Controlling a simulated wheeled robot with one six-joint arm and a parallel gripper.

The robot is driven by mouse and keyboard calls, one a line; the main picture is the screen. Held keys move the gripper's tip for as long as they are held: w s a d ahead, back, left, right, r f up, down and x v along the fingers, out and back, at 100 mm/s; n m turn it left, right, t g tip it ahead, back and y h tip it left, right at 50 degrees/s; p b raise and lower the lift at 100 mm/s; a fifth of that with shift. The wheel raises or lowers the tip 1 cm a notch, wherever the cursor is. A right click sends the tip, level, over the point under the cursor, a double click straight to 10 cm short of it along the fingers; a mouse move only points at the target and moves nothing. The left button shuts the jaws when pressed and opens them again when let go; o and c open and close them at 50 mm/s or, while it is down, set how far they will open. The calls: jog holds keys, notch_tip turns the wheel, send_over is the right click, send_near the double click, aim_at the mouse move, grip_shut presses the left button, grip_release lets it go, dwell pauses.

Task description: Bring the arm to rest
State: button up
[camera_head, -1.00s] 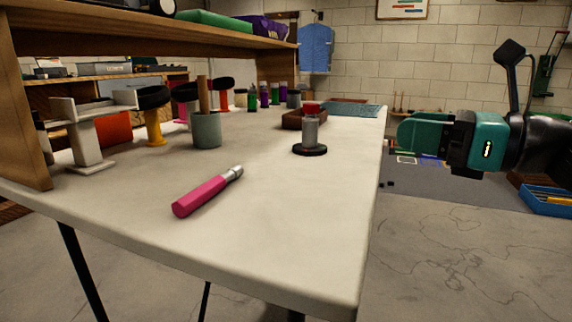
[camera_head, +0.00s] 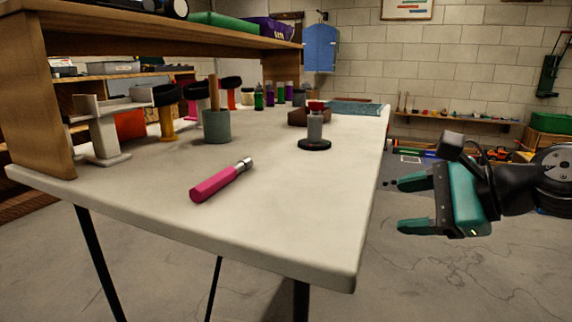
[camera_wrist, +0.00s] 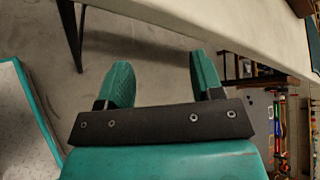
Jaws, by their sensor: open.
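My gripper (camera_head: 412,204) is at the right in the head view, beyond the right edge of the white table (camera_head: 270,225). Its two teal fingers are apart and point left toward the table, with nothing between them. In the wrist view the open fingers (camera_wrist: 160,82) show with bare floor between them and the table edge above. My black arm runs off to the right. A pink-handled tool (camera_head: 220,180) lies on the table, apart from my gripper.
A small jar with a red lid (camera_head: 315,127) stands on a black disc. A grey-green cup (camera_head: 216,126) and several coloured stands are further left under a wooden shelf (camera_head: 150,27). Floor is open around my gripper. A lit wall shelf (camera_head: 460,117) is behind.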

jog(key=s+d+f+n+g+h, duration=0.3)
jog(key=d+f+n+h, duration=0.2)
jog(key=f+n, duration=0.25)
jog(key=s+d+f+n+g+h, duration=0.2)
jog(key=s+d+f+n+h, duration=0.3)
jog(key=n, duration=0.4)
jog(key=s+a+r+n+g+y+p, duration=0.35)
jog(key=s+a+r+n+p, duration=0.55)
jog(key=a+r, duration=0.55)
notch_tip(320, 180, up, 36)
jog(key=m+p, duration=0.1)
jog(key=p, duration=3.3)
jog(key=shift+s+d+f+m+y, duration=0.2)
jog(key=shift+s+d+m+y, duration=0.15)
jog(key=shift+s+y, duration=0.1)
